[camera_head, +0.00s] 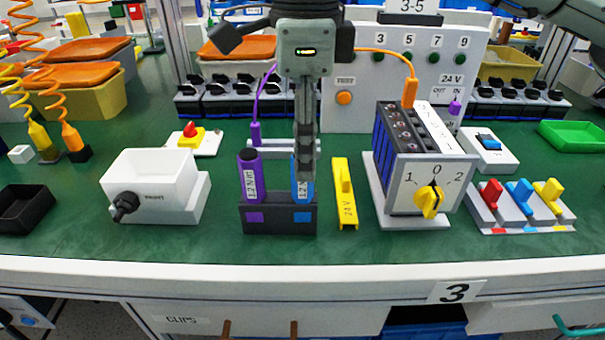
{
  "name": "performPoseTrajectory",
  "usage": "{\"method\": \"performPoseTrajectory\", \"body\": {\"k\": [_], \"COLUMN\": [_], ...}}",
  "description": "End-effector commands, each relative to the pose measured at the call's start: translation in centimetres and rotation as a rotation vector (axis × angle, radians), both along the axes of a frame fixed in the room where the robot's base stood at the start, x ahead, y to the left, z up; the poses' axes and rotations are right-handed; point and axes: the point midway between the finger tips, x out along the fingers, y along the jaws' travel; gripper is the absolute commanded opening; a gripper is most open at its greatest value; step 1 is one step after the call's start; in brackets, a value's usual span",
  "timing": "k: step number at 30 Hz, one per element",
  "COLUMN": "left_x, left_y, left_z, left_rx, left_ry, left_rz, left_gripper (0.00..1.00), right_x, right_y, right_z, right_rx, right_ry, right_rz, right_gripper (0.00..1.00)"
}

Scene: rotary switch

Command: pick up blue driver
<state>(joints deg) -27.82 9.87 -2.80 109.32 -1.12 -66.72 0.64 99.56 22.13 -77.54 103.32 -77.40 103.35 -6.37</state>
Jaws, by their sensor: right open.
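The blue driver (302,190) stands upright in the right slot of a dark holder (278,228), above a blue square mark. The purple driver (251,180) stands in the left slot. My right gripper (305,172) points straight down over the blue driver. Its fingers are seen edge-on, one nearly behind the other, and it is open. The fingers overlap the upper part of the blue driver and hide its top. I cannot tell whether they touch it. My left gripper is not in view.
A yellow 24V piece (344,195) and the rotary switch box (419,175) with a yellow knob stand right of the holder. A white box (150,185) stands to the left. Purple and orange cables hang behind. The green table front is clear.

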Motion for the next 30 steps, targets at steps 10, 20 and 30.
{"method": "performPoseTrajectory", "body": {"k": [10,20,30], "left_x": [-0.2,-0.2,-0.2], "left_y": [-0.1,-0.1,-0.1], "left_z": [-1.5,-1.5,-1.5], "left_rx": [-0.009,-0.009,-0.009], "left_ry": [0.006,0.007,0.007], "left_rz": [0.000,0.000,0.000], "left_gripper": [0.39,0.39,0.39], "right_x": [-0.3,-0.3,-0.3], "right_y": [-0.2,-0.2,-0.2], "right_z": [-4.3,-4.5,-4.5], "right_rx": [0.001,0.000,0.000], "right_ry": [0.002,0.001,0.001], "right_rz": [0.000,0.000,0.000], "right_gripper": [0.48,0.37,0.00]}}
